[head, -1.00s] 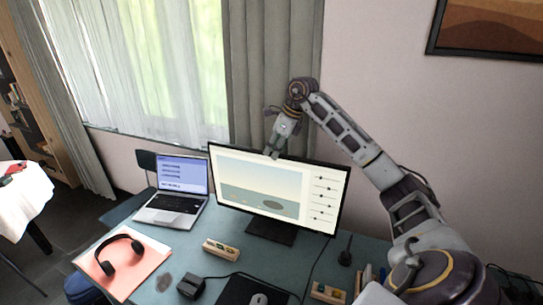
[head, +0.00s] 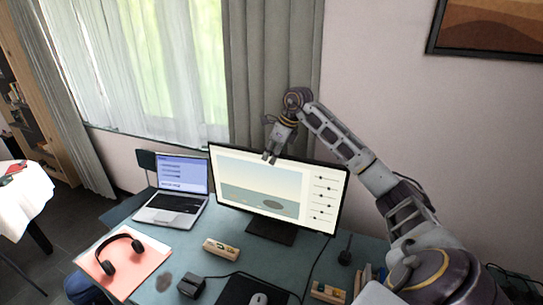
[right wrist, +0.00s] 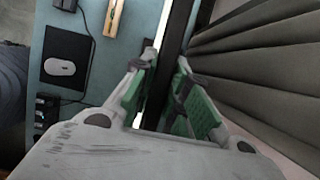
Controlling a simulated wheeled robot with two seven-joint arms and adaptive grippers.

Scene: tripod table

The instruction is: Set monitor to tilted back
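The monitor (head: 262,190) stands on the blue desk, its lit screen facing me. It looks close to upright; its exact tilt is hard to tell. Its dark stand (head: 270,231) rests on the desk. My right gripper (head: 271,158) reaches down from above to the middle of the monitor's top edge. In the right wrist view my right gripper (right wrist: 165,62) is open, with one green-padded finger on each side of the monitor's thin top edge (right wrist: 176,38). Whether either finger touches it is not clear. My left gripper is not in view.
A laptop (head: 173,208) stands open left of the monitor. Headphones (head: 121,254) lie on a pink sheet. A wooden block (head: 221,249), a dark box (head: 191,287) and a mouse (head: 259,299) are in front. Grey curtains (head: 270,70) hang behind.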

